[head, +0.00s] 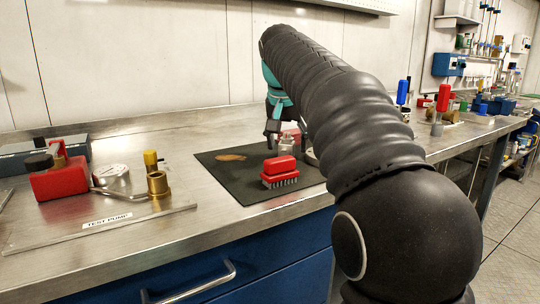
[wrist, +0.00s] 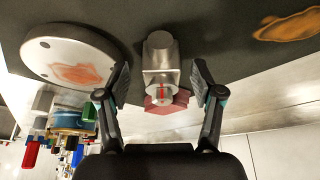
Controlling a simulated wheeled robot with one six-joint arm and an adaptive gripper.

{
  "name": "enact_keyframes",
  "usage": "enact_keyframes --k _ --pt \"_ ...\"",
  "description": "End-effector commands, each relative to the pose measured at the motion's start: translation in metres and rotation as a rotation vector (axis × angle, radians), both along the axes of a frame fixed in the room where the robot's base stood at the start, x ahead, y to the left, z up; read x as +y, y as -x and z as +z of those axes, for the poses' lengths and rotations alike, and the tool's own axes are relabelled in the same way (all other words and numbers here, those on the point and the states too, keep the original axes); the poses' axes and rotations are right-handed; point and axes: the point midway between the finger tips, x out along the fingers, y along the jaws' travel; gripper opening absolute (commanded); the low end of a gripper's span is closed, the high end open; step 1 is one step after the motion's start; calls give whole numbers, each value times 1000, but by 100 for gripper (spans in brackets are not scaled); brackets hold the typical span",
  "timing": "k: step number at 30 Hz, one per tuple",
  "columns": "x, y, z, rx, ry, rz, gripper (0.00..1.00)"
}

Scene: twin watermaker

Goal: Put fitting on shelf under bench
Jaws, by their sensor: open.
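The fitting, a small silver metal piece (wrist: 158,52), stands on the dark mat in the wrist view. In the head view the fitting (head: 286,144) shows near the mat's back edge, partly hidden by my gripper. My gripper (wrist: 160,82) is open, with one finger on each side of the fitting and gaps visible on both sides. In the head view my gripper (head: 275,126) points down at the fitting. The bench top (head: 120,235) is steel, with blue drawers below. I cannot make out a shelf under this part of the bench.
A red brush (head: 280,172) lies on the mat (head: 232,180), in front of the fitting. A pale round disc (wrist: 72,48) is close beside one finger, and a dull red piece (wrist: 166,103) is behind the fitting. A test pump (head: 60,180) stands on the left.

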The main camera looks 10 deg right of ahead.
Motion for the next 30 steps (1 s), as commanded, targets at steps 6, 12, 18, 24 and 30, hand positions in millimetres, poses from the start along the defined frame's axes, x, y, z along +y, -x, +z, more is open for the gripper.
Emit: enact_keyframes --k 6,12,18,24,30 --pt "-2 -3 -7 0 0 -1 67" --pt "-3 -2 -7 0 0 -2 49" --pt "-2 -2 -7 0 0 -2 0" --pt "-3 -2 -7 -1 1 -2 0" --pt "-2 -3 -2 -2 0 -2 0"
